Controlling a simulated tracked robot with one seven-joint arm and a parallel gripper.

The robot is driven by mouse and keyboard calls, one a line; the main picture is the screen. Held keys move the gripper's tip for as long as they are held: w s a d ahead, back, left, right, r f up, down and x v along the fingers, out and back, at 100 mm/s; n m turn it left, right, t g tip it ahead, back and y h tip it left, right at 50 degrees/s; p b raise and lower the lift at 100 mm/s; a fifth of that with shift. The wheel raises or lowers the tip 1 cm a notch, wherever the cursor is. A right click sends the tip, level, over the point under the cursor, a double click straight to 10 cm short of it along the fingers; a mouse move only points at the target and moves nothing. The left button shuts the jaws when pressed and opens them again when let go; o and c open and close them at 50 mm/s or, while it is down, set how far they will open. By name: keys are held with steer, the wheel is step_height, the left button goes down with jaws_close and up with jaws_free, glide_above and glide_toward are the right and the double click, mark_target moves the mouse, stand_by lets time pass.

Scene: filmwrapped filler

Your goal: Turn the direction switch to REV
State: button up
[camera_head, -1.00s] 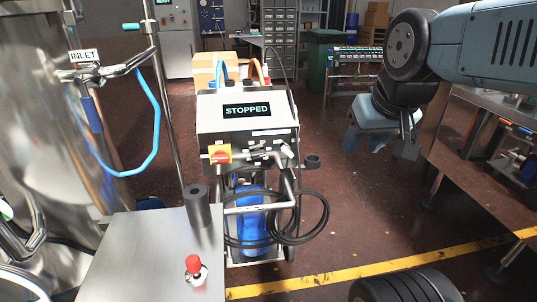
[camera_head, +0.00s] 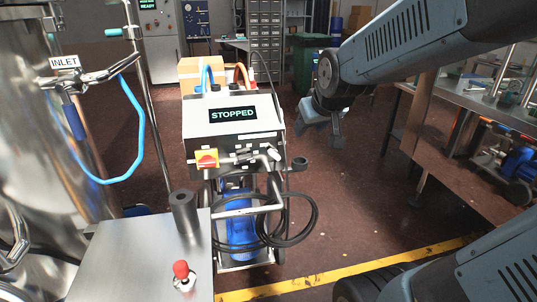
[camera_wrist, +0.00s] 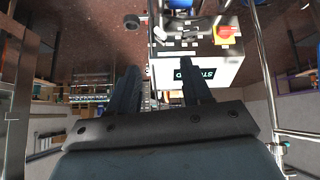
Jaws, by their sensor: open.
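The control box (camera_head: 225,135) stands on a wheeled pump cart, and its display (camera_head: 233,114) reads STOPPED. A red-and-yellow rotary switch (camera_head: 207,158) is at the left of its front. Dark and grey handles (camera_head: 255,156) sit to its right; their labels are too small to read, so I cannot tell which is the direction switch or its setting. In the wrist view the box (camera_wrist: 220,72) appears upside down, with the red-and-yellow switch (camera_wrist: 227,34) at upper right. My gripper (camera_head: 320,130) is open and empty, right of the box and apart from it; its fingers also show in the wrist view (camera_wrist: 158,70).
A steel tank with an INLET sign (camera_head: 64,62) stands at left. A steel table (camera_head: 140,255) carries a black cylinder (camera_head: 184,212) and a red-knobbed part (camera_head: 182,276). A black hose (camera_head: 305,220) loops beside the cart. A workbench (camera_head: 450,130) stands at right. Floor right of the cart is open.

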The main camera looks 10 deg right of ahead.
mark_target(275, 157)
steer(key=w+f+n+t, duration=0.2)
steer(key=w+f+t, duration=0.1)
steer(key=w+f, duration=0.55)
steer(key=w+f+n+t, duration=0.2)
steer(key=w+f, duration=0.4)
steer(key=w, duration=0.5)
step_height(275, 157, down, 16)
steer(key=w+n+t, duration=0.2)
steer(key=n+t, duration=0.1)
steer(key=t, duration=0.2)
steer(key=w, duration=1.3)
steer(key=shift+w+r, duration=0.15)
jaws_close()
steer(key=shift+d, duration=0.15)
